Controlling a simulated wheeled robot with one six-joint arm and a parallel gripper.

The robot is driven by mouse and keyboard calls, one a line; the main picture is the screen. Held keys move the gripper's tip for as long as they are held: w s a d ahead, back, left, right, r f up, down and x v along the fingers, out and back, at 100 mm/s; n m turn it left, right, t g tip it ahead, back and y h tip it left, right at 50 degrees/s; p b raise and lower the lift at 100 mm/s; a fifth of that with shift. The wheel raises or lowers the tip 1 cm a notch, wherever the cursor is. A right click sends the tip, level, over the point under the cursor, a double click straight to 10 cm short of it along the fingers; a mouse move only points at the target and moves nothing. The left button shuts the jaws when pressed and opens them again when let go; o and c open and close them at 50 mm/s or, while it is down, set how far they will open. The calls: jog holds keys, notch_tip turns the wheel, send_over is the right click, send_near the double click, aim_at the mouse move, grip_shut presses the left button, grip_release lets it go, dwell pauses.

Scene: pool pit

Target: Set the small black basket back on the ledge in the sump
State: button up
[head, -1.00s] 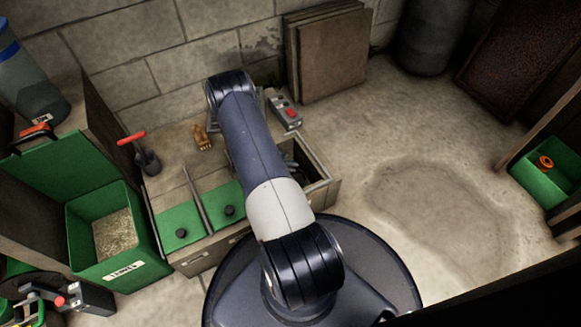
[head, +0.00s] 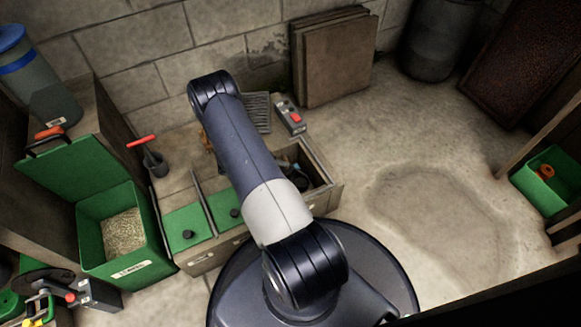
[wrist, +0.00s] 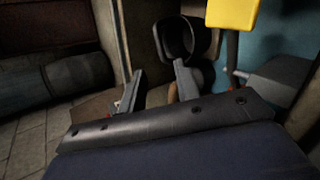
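In the wrist view my gripper (wrist: 160,82) shows beyond a dark bar, its two grey fingers apart with nothing visible between them. A black, round, hollow thing (wrist: 183,40) lies just past the fingers; I cannot tell whether it is the small black basket or whether a finger touches it. In the head view my arm reaches to the back left, and my gripper is hidden behind it. An open compartment (head: 330,188) in the low bench holds dark items partly hidden by my arm. I cannot make out the sump ledge for certain.
Green lids (head: 186,230) cover part of the bench. A grey box with a red button (head: 291,118) and a grate (head: 258,112) lie behind. A green bin (head: 120,270) stands left. A yellow block (wrist: 232,12) is near my gripper. The floor (head: 440,210) at right is clear.

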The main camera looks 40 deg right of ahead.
jog(key=p+v, duration=0.1)
jog(key=v, duration=0.4)
jog(key=shift+c, duration=0.4)
dwell(1.0)
